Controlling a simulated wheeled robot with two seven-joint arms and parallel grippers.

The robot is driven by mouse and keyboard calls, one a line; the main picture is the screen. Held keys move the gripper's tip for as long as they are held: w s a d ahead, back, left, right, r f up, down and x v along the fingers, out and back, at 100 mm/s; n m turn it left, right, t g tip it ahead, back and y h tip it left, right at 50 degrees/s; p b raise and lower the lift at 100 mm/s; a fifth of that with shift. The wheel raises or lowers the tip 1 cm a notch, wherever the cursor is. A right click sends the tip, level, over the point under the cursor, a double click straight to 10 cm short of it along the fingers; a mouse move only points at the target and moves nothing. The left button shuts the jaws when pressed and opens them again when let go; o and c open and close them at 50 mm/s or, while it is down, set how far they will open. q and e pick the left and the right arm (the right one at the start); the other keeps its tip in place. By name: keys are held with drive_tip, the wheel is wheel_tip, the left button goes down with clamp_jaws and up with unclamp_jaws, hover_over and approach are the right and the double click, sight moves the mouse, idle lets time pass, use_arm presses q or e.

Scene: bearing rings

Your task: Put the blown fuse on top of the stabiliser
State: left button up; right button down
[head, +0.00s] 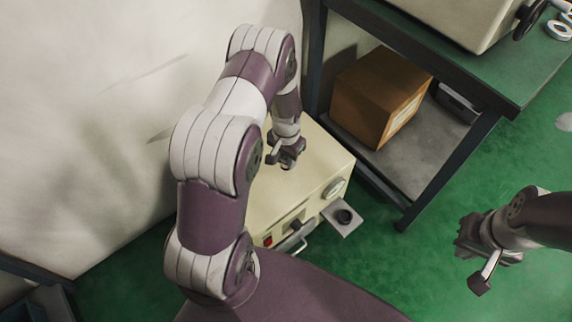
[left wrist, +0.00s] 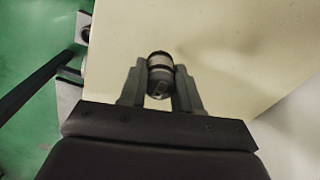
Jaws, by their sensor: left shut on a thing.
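The stabiliser (head: 311,188) is a cream box on the floor, with a round dial, a red switch and a handle on its front. Its cream top (left wrist: 215,45) fills most of the left wrist view. My left gripper (head: 287,161) is over that top and points down. It is shut on the blown fuse (left wrist: 160,75), a small dark cylinder with a pale metal band, seen between the fingers in the left wrist view. I cannot tell whether the fuse touches the top. My right gripper (head: 468,262) hangs over the green floor at the right, its fingers seeming apart.
A dark-framed workbench (head: 480,75) stands at the right, with a cardboard box (head: 378,95) on its lower shelf and pale rings (head: 559,30) on top. A small plate with a dark round part (head: 343,217) juts from the stabiliser's front. A pale wall is on the left.

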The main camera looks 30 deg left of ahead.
use_arm(q)
drive_tip(key=shift+f+b, duration=0.5)
drive_tip(key=shift+f, duration=1.25)
drive_tip(key=o, duration=1.1)
drive_tip(key=shift+c, duration=0.2)
wheel_tip(320, 180, up, 12)
drive_tip(key=p, duration=0.4)
drive_tip(key=shift+f+p, duration=0.1)
drive_tip(key=shift+p, duration=0.25)
wheel_tip(320, 180, up, 4)
hover_over(286, 165)
drive_tip(key=d, duration=0.1)
drive_tip(key=s+d+r+n+t, duration=0.1)
drive_tip(key=s+d+r, duration=0.5)
drive_tip(key=s+r, duration=0.5)
drive_tip(key=shift+s+d+r, duration=0.3)
drive_tip(key=shift+s, duration=0.35)
